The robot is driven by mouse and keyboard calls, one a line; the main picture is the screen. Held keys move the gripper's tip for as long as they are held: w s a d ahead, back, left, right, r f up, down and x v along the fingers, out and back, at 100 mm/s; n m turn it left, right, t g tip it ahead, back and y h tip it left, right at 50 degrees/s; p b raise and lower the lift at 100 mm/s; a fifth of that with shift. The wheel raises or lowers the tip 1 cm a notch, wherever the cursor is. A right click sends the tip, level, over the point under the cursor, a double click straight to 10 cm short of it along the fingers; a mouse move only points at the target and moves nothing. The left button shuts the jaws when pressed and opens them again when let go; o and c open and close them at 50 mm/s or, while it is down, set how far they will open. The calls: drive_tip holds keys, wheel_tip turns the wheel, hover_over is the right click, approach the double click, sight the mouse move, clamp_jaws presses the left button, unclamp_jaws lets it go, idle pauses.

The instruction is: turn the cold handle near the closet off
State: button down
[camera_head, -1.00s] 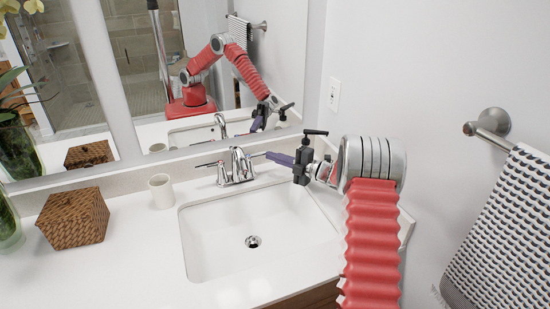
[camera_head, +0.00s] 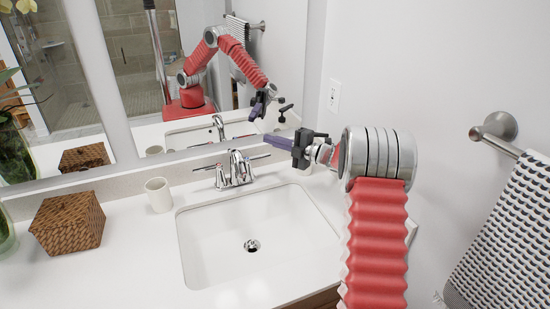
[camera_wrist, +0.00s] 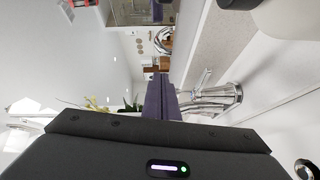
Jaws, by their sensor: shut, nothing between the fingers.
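A chrome faucet (camera_head: 235,172) stands behind the white sink, with a spout in the middle and a lever on each side. The right lever (camera_head: 261,156) points outward to the right, toward the wall. The left lever (camera_head: 205,167) points outward to the left. My gripper (camera_head: 268,140) is shut and empty, its purple fingers pointing left, above and apart from the right lever. In the wrist view the fingers (camera_wrist: 161,96) are together, and the faucet (camera_wrist: 218,97) shows just to their right. I see no closet to compare the levers with.
The sink basin (camera_head: 222,235) lies in front of the faucet. A white cup (camera_head: 159,196) and a woven box (camera_head: 68,222) stand left on the counter. A mirror (camera_head: 140,105) is close behind. The right wall has a towel bar (camera_head: 497,130) and towel (camera_head: 510,235).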

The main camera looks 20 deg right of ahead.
drive_tip(key=r, duration=0.1)
drive_tip(key=s+r, duration=0.1)
drive_tip(key=shift+a+r, duration=0.1)
drive_tip(key=shift+r, duration=0.3)
drive_tip(key=shift+s, duration=0.1)
drive_tip(key=shift+f, duration=0.1)
